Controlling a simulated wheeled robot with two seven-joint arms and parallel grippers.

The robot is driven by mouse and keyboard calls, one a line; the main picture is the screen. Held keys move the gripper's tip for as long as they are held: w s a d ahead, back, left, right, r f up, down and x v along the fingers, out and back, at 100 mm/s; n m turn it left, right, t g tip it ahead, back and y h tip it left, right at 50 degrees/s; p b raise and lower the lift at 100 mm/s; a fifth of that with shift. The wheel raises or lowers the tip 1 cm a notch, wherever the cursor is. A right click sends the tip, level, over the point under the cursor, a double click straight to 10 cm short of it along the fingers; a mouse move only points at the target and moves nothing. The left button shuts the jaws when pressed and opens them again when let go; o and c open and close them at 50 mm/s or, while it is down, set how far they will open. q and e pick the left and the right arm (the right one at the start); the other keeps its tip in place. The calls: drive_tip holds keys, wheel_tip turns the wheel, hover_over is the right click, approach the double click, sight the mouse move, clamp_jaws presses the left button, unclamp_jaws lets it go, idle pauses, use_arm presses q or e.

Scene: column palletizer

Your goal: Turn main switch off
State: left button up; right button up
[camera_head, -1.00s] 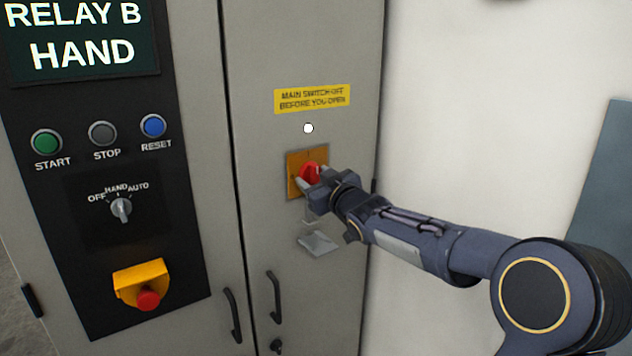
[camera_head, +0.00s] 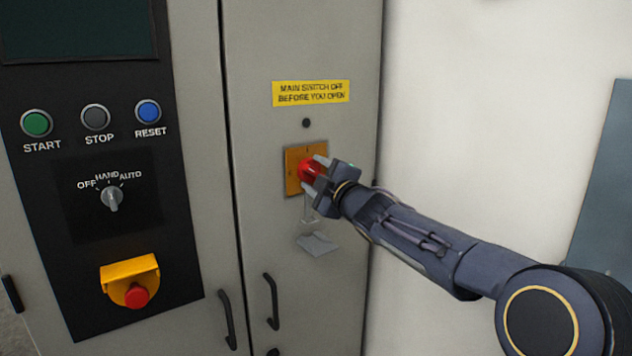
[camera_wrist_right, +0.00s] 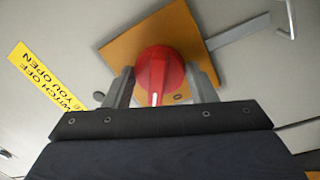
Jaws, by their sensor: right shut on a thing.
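The main switch is a red rotary knob (camera_head: 308,172) on a yellow-orange plate (camera_head: 291,186) on the cabinet's right door. In the right wrist view the red knob (camera_wrist_right: 160,72) sits between the two grey fingers, its white mark towards the gripper, and the plate (camera_wrist_right: 125,50) shows behind it. My right gripper (camera_head: 317,172) is shut on the knob. A yellow label (camera_head: 311,93) reading "MAIN SWITCH OFF BEFORE YOU OPEN" is above. The small round lamp (camera_head: 306,123) between label and plate is dark. My left gripper is not in view.
A black panel at left carries START, STOP and RESET buttons, a selector (camera_head: 111,197) and a red emergency button (camera_head: 136,295). Its display (camera_head: 78,30) is dark. A grey tag (camera_head: 317,243) hangs below the switch. Door handles (camera_head: 271,302) stand lower down.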

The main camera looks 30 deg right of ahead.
drive_tip(key=n+b, duration=0.1)
drive_tip(key=n, duration=0.3)
drive_tip(key=shift+d+f+y, duration=0.1)
drive_tip(key=shift+y, duration=0.2)
drive_tip(key=shift+n+y, duration=0.4)
drive_tip(key=shift+n, duration=1.6)
drive_tip(key=o, duration=1)
drive_tip(key=s, duration=0.2)
drive_tip(key=s+b, duration=0.1)
drive_tip(key=s, duration=0.4)
drive_tip(key=shift+s+d+f, duration=0.35)
